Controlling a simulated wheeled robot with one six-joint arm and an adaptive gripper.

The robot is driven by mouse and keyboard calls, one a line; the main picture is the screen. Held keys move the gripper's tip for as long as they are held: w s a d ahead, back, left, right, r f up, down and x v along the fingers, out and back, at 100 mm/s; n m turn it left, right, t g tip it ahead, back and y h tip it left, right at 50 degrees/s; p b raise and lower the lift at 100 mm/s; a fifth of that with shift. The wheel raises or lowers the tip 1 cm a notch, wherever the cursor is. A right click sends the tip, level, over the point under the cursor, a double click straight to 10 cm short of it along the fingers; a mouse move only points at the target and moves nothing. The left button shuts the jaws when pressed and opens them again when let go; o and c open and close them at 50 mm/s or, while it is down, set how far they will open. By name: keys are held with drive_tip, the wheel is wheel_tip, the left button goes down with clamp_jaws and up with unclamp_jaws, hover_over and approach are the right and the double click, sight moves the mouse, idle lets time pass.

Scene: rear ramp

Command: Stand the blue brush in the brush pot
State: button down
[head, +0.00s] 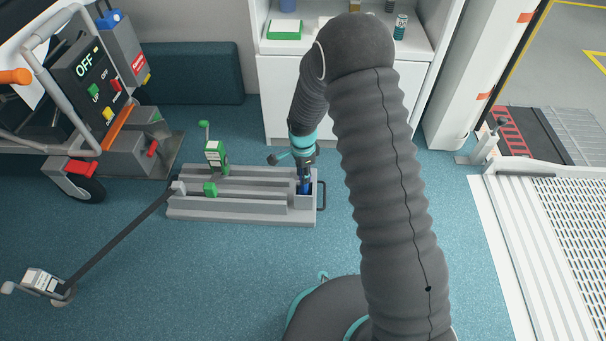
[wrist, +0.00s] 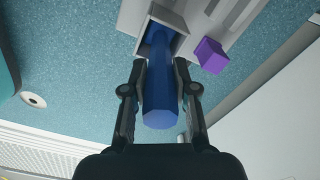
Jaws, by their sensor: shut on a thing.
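The blue brush (wrist: 160,95) is between the two fingers of my gripper (wrist: 160,66) in the wrist view, and my gripper is shut on it. Its far end goes into the open mouth of the grey square brush pot (wrist: 182,45). In the head view the brush (head: 304,187) looks about upright, low in the pot (head: 304,202) at the right end of a grey rack. My gripper (head: 304,172) is right above the pot. The brush's lower end is hidden inside the pot, so I cannot tell whether it touches the bottom.
The grey rack (head: 230,214) on the blue floor bears green items. A purple block (wrist: 210,55) is beside the pot in the wrist view. A dark bar with a strap fitting (head: 40,282) lies at left. A wheeled stretcher (head: 85,185) stands back left, a white cabinet (head: 290,90) behind.

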drive_tip(key=shift+f, duration=0.2)
drive_tip(key=c, duration=0.9)
unclamp_jaws()
